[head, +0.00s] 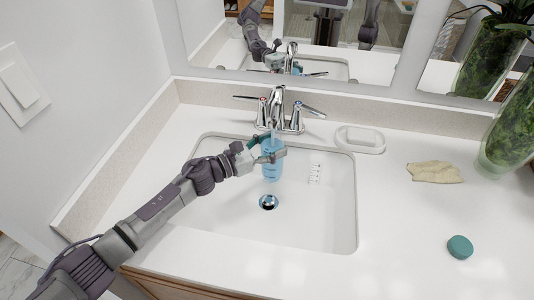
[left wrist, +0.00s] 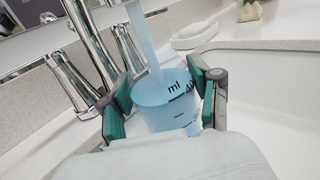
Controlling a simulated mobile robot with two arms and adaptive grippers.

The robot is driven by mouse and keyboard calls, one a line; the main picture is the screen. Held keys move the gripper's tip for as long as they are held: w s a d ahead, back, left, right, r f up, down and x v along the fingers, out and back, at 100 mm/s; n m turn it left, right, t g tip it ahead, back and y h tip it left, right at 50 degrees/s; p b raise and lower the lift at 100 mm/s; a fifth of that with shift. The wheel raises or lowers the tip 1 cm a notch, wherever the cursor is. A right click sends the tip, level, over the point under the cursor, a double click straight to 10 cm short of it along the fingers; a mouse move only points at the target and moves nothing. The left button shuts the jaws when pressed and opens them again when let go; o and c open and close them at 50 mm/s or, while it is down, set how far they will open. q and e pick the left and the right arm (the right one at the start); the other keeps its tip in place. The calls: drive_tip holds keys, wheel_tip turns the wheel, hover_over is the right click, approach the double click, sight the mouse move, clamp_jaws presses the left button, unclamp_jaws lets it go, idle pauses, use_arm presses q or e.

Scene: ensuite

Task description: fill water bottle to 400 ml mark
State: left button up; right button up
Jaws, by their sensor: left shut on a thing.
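The water bottle (head: 271,172) is a clear, blue-tinted vessel, upright over the sink under the faucet (head: 278,110). My left gripper (head: 266,153) is shut around its upper part. In the left wrist view the bottle (left wrist: 168,115) sits between the green finger pads, with dark marks, "ml" and a partly hidden number starting with 4. A blue water stream (left wrist: 146,42) runs from the spout into its open top. Blue shows up near the top mark, but I cannot tell the exact water level. My right gripper is not in view.
The white sink (head: 325,225) has a drain (head: 268,202) below the bottle. A mirror (head: 400,70) stands behind.

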use_arm(q)
drive_tip(key=shift+r, duration=0.1)
drive_tip(key=shift+s+a+p, duration=0.15)
drive_tip(key=shift+s+p, duration=0.25)
drive_tip(key=shift+s, duration=0.2)
drive_tip(key=s+a+p, duration=0.1)
drive_tip(key=s, duration=0.5)
drive_tip(key=shift+s+a+p, duration=0.15)
drive_tip(key=shift+s+p, duration=0.15)
drive_tip(key=shift+p, duration=0.1)
drive_tip(key=s+r+p, duration=0.4)
drive_tip(key=r+p, duration=1)
drive_tip(key=r, duration=0.2)
drive_tip(key=shift+a+r, duration=0.2)
drive_tip(key=shift+a, duration=0.15)
drive_tip(key=shift+f, duration=0.1)
idle(0.4)
